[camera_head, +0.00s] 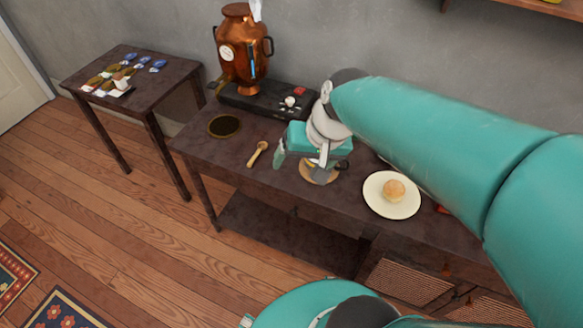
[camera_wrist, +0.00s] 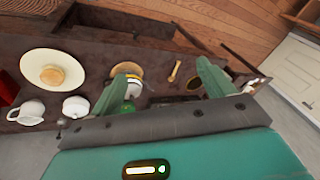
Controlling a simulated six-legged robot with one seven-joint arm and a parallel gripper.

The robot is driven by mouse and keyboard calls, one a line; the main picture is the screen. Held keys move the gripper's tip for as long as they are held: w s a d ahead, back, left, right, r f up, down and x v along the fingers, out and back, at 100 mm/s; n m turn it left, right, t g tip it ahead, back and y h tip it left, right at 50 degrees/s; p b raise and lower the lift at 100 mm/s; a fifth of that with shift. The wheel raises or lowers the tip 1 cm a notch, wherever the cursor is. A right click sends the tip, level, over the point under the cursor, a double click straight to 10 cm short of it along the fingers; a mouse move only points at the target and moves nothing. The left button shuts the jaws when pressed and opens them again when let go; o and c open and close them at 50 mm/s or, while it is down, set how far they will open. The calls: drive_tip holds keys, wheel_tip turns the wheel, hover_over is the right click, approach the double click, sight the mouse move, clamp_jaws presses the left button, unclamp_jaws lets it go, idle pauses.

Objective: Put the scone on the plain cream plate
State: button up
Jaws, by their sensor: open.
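The scone (camera_head: 394,190) is round and golden brown. It rests on the plain cream plate (camera_head: 376,203), towards the right of the dark table. In the wrist view the scone (camera_wrist: 52,75) and the cream plate (camera_wrist: 70,58) are at the left. My gripper (camera_head: 301,160) is open above the table, left of the plate in the head view and apart from it. In the wrist view its two green fingers are spread wide, with nothing held between them (camera_wrist: 166,68).
A round wooden piece (camera_head: 307,176) with small items lies partly hidden below my gripper. A wooden spoon (camera_head: 258,153) and dark round mat (camera_head: 224,127) lie left. A copper samovar (camera_head: 239,60) stands behind. A white teapot (camera_wrist: 27,113) and lidded pot (camera_wrist: 75,107) stand near the plate.

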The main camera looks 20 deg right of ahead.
drive_tip(key=s+a+r+n+t+h, duration=0.2)
drive_tip(key=s+a+r+n, duration=0.1)
drive_tip(key=s+a+r, duration=0.1)
drive_tip(key=shift+s+a+r+n, duration=0.35)
drive_tip(key=shift+r+n, duration=0.05)
drive_tip(key=c, duration=1)
drive_tip(key=shift+s+d, duration=0.1)
drive_tip(key=shift+d, duration=0.05)
